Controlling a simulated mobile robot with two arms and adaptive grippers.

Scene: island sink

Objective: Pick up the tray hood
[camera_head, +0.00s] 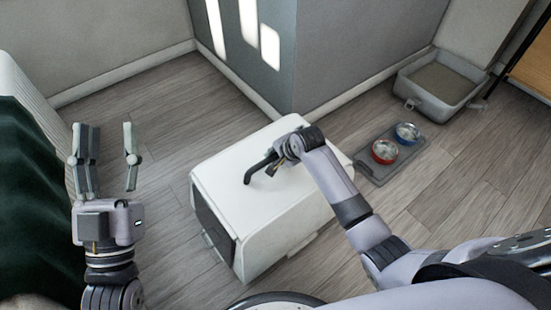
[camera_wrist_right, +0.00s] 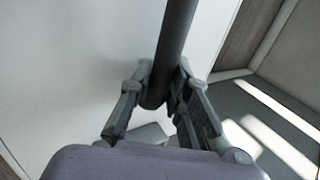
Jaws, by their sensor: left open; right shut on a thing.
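The white tray hood (camera_head: 235,195) sits on the floor in the middle of the head view, with a dark opening on its left end. A dark curved handle (camera_head: 257,170) is on its top. My right gripper (camera_head: 275,166) is shut on this handle. In the right wrist view, the handle (camera_wrist_right: 176,35) runs between the fingers of my right gripper (camera_wrist_right: 160,88), above the white surface of the hood (camera_wrist_right: 80,60). My left gripper (camera_head: 106,128) is open and empty at the left, apart from the hood. Part of the handle is hidden by my right gripper.
A grey litter tray (camera_head: 404,91) stands by the wall at the upper right. A grey mat (camera_head: 378,176) with a red bowl (camera_head: 384,152) and a blue bowl (camera_head: 407,134) lies right of the hood. A wall corner (camera_head: 290,105) rises behind it. Dark green fabric (camera_head: 30,190) is at the left.

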